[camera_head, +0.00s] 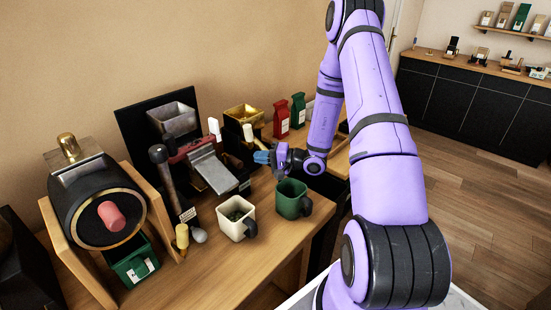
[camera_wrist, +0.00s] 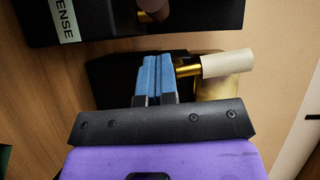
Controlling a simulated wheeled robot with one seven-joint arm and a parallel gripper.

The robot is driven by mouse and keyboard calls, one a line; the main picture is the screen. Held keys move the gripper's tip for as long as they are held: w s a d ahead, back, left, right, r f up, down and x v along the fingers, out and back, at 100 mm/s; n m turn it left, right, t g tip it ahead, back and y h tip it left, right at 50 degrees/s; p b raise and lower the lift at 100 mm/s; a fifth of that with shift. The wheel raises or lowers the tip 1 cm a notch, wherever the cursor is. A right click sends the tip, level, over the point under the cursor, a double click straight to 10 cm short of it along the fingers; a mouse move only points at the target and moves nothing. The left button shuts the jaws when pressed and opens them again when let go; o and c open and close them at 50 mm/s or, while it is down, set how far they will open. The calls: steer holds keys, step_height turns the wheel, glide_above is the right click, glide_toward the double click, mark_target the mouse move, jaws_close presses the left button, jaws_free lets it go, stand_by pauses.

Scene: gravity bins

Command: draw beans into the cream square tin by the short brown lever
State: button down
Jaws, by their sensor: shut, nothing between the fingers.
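The cream square tin (camera_head: 236,218) stands upright on the wooden counter, its black handle to the right and some dark, greenish contents inside. My gripper (camera_head: 262,157) is shut and empty, above the counter behind the green mug and right of the metal chute. In the wrist view my blue fingers (camera_wrist: 154,78) are together, beside a cream-handled lever (camera_wrist: 228,62) on a brass rod. A brown knob (camera_wrist: 152,12) shows partly at that view's top edge, against a black box; I cannot tell for sure that it is the short brown lever. My fingers are apart from it.
A green mug (camera_head: 292,198) stands right of the tin. The metal chute (camera_head: 213,172), a tall dark lever (camera_head: 158,154) and a brass hopper (camera_head: 243,114) crowd the back. A roasting drum (camera_head: 104,212) fills the left.

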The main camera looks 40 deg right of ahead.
mark_target(240, 166)
steer(key=shift+a+f, duration=0.2)
steer(key=shift+a, duration=1.7)
steer(key=shift+a, duration=0.1)
steer(key=shift+s+a, duration=0.25)
steer(key=shift+a, duration=0.4)
steer(key=shift+s+a, duration=0.2)
steer(key=shift+a, duration=0.4)
steer(key=shift+d, duration=0.1)
